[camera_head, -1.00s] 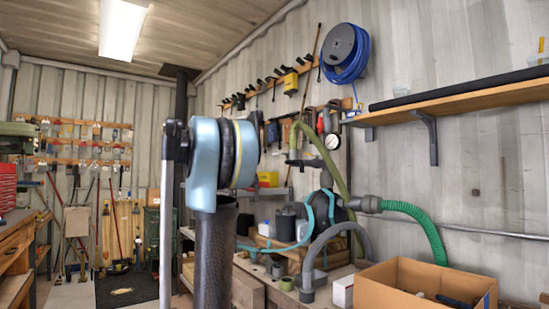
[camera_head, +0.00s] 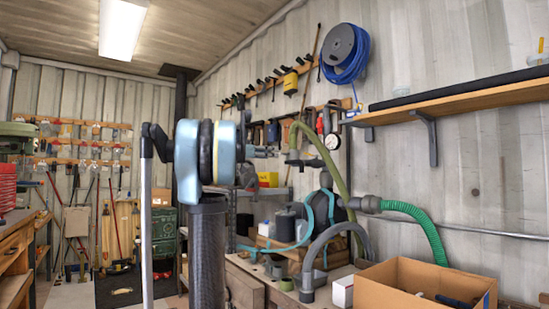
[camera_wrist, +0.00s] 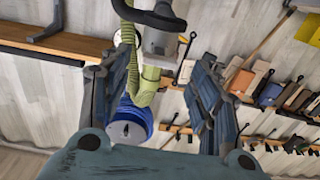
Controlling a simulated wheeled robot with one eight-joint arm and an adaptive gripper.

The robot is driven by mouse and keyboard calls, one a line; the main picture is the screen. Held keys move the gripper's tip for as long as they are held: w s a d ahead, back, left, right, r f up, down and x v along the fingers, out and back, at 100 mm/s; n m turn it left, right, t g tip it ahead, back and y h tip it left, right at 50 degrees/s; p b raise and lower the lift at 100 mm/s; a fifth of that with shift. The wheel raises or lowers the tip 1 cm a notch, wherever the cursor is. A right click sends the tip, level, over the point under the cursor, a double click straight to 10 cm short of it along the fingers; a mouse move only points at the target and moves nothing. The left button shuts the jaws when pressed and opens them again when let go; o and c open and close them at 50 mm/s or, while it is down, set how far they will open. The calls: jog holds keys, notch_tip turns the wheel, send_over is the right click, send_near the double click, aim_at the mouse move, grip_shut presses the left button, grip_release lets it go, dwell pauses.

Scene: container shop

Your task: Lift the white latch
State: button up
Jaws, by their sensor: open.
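I cannot make out a white latch in either view. My gripper (camera_wrist: 160,60) is open in the wrist view, with its two dark fingers wide apart and nothing held between them. Behind the gap are a pale green hose (camera_wrist: 150,88) with a grey end fitting, and a blue hose reel (camera_wrist: 131,122). They look well beyond the fingers.
An open cardboard box (camera_head: 420,283) stands at the front right of a cluttered bench. A wooden shelf (camera_head: 470,103) juts from the right wall. A green cabinet (camera_head: 165,231) stands at the back, and a wooden workbench (camera_head: 14,257) is at the left.

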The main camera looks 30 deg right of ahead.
jog(key=shift+w+d, duration=0.2)
jog(key=shift+d, duration=2.25)
jog(key=shift+c, duration=0.3)
jog(key=c, duration=1)
